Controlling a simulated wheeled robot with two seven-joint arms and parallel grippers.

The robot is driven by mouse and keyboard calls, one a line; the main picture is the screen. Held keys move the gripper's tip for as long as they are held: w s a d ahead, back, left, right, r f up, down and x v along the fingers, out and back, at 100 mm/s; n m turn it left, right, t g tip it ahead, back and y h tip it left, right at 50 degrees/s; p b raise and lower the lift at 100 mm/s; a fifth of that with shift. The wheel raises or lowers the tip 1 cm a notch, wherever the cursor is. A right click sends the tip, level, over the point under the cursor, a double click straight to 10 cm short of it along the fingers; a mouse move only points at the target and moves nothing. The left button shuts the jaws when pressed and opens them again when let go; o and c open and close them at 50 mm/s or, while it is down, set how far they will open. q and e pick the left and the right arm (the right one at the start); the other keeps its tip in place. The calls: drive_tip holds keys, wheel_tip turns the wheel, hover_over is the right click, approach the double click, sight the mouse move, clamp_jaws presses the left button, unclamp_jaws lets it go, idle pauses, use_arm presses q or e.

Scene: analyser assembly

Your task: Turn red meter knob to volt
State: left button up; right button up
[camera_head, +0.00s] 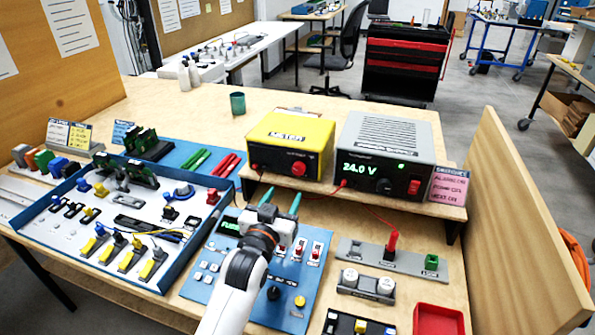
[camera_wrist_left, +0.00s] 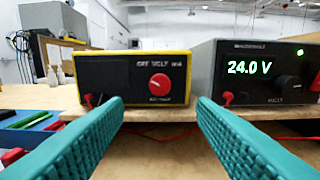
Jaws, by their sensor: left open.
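The yellow meter (camera_head: 291,146) stands on a raised wooden shelf at the back of the bench; it also shows in the left wrist view (camera_wrist_left: 95,58). Its red knob (camera_wrist_left: 159,84) is on the right of the dark front face, with small labels above it, one reading like "VOLT". The red knob also shows in the head view (camera_head: 299,169). A pale mark is on the knob; its exact setting is too small to tell. My left gripper (camera_head: 282,203) is open and empty, with teal fingers (camera_wrist_left: 160,108) pointing at the meter, short of it. My right gripper is not in view.
A grey power supply (camera_head: 384,147) reading 24.0 V stands right of the meter. Red leads run from both fronts. A blue panel (camera_head: 197,293) with switches lies under my left arm. A blue-rimmed parts tray (camera_head: 160,285) is at left, a wooden side wall (camera_head: 520,225) at right.

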sight(297, 171)
use_arm(q)
drive_tip(key=x, duration=0.8)
drive_tip(key=shift+f, duration=0.1)
drive_tip(key=shift+w+d, duration=0.15)
drive_tip(key=shift+w, duration=0.5)
drive_tip(key=shift+w+d, duration=0.1)
drive_tip(key=shift+w, duration=0.05)
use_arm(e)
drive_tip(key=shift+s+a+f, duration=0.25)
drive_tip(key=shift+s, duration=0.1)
use_arm(q)
drive_tip(key=c, duration=1)
drive_tip(key=shift+o, duration=0.2)
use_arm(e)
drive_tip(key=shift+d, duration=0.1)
